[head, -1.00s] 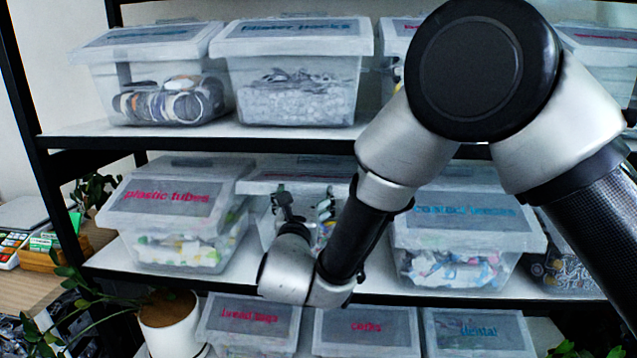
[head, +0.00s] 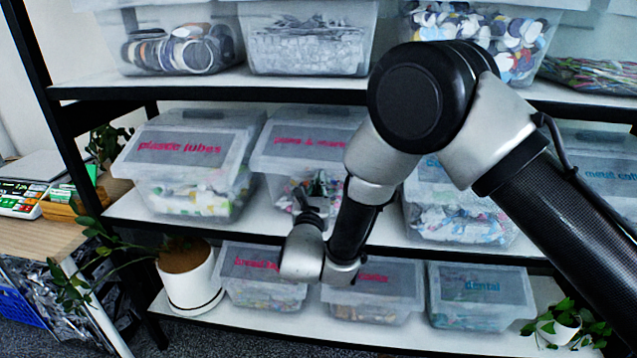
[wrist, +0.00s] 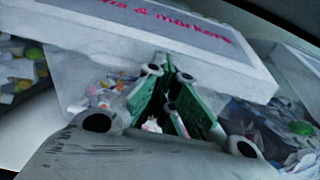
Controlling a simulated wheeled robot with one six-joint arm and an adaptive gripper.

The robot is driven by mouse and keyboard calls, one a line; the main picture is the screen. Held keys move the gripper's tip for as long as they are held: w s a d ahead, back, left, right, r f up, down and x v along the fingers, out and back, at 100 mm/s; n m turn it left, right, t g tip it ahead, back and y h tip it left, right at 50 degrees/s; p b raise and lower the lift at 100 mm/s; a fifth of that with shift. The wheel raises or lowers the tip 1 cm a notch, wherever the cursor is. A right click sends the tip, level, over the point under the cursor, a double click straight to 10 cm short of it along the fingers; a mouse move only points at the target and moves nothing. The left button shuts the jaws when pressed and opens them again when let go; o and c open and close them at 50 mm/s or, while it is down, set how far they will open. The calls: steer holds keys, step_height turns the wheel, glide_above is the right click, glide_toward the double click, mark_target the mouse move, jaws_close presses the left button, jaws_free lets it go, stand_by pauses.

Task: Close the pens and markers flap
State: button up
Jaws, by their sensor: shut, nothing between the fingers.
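The pens and markers bin (head: 283,188) is a clear plastic box on the middle shelf, second from the left. Its flap (head: 300,152), with a pink-red label, lies over the top and looks down; a small gap cannot be ruled out. In the wrist view the flap (wrist: 165,40) spans the upper part, its front edge just beyond the fingertips. My gripper (head: 318,185) is in front of the bin, below the flap's front edge. In the wrist view my gripper (wrist: 168,72) has its green-padded fingers together and empty. Whether the fingertips touch the bin cannot be told.
The plastic tubes bin (head: 185,150) stands left of it, and another labelled bin (head: 455,215) stands right, partly behind my arm. Lower-shelf bins, including the dental bin (head: 480,290), sit below my wrist. A potted plant (head: 188,280) stands at lower left.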

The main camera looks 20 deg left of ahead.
steer(key=o, duration=2)
steer(key=shift+d+f, duration=0.15)
steer(key=shift+f, duration=0.4)
steer(key=shift+o, duration=0.2)
